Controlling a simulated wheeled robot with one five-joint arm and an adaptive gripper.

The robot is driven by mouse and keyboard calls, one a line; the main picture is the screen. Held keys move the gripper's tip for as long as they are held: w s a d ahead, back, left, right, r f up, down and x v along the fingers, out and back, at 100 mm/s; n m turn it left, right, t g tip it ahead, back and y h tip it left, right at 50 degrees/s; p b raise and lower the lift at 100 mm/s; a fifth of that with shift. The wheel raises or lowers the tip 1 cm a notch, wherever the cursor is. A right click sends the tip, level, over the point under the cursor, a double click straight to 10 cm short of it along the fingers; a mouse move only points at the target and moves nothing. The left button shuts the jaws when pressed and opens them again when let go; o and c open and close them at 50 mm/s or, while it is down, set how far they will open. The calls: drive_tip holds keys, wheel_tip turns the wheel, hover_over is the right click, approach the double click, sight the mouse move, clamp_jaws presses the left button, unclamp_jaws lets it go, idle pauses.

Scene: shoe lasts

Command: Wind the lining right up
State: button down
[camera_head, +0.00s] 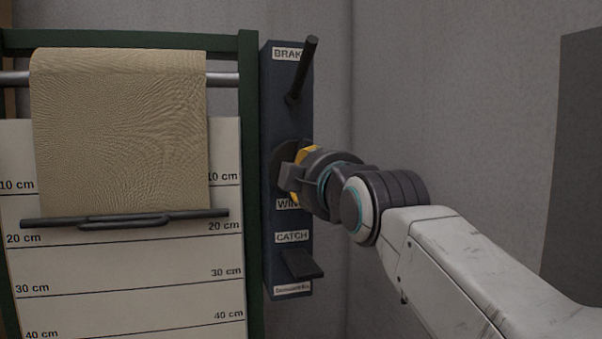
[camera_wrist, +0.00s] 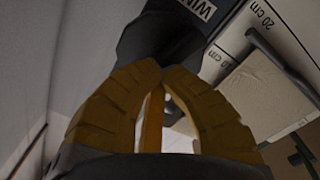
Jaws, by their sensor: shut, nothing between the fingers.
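The lining (camera_head: 122,135) is a tan cloth hanging from a metal roller (camera_head: 222,79). Its dark bottom bar (camera_head: 125,219) hangs just above the 20 cm line, slightly tilted. The lining also shows at the right of the wrist view (camera_wrist: 268,98). My gripper (camera_head: 287,178) is at the dark round wind knob (camera_head: 281,160) on the control post, above the WIND label. In the wrist view my gripper's yellow fingers (camera_wrist: 158,70) are shut, with their tips against or just before the dark knob (camera_wrist: 150,40). I cannot tell whether they touch it.
The dark post (camera_head: 277,120) carries a brake lever (camera_head: 302,70) tilted up at its top and a catch pedal (camera_head: 301,264) below. A white board with centimetre lines (camera_head: 130,295) stands behind the lining. A grey wall (camera_head: 440,90) is at right, with free room before it.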

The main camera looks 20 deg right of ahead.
drive_tip(key=shift+m, duration=0.3)
drive_tip(key=shift+m, duration=1.6)
drive_tip(key=shift+m, duration=1.7)
drive_tip(key=c, duration=1.9)
unclamp_jaws()
drive_tip(key=o, duration=0.8)
drive_tip(key=shift+o, duration=0.2)
drive_tip(key=shift+b, duration=0.3)
